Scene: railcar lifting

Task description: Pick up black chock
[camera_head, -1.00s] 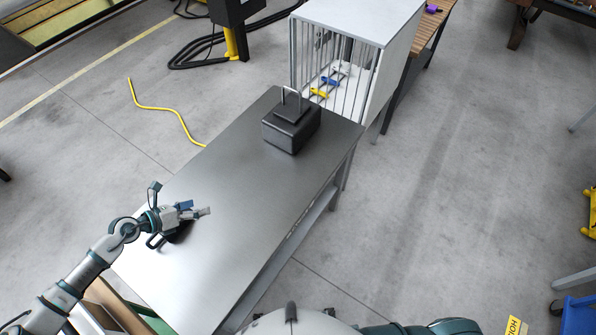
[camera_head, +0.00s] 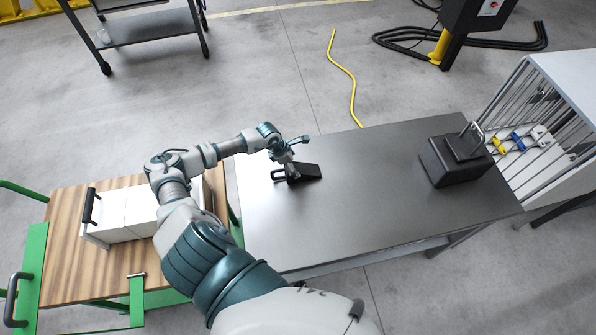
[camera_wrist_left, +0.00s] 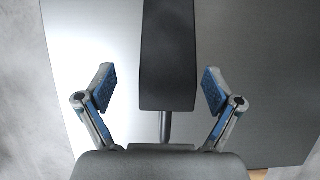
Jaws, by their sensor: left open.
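The black chock (camera_head: 308,171), a dark wedge with a bar handle at its left end, lies on the metal table (camera_head: 345,215) near the table's far left part. My left gripper (camera_head: 291,174) is above the chock's handle end. In the left wrist view, the chock (camera_wrist_left: 168,55) runs up the middle, with a short grey bar below it. The open, blue-padded fingers of my left gripper (camera_wrist_left: 160,90) stand on either side, with gaps to the chock. The lower part of the handle is hidden by my gripper's body. My right gripper is not in view.
A black box with a handle (camera_head: 450,165) stands at the table's right end. A barred white cabinet (camera_head: 570,130) is beyond it. A wooden-topped green cart (camera_head: 75,235) with white boxes (camera_head: 128,213) stands left. The table's middle is clear.

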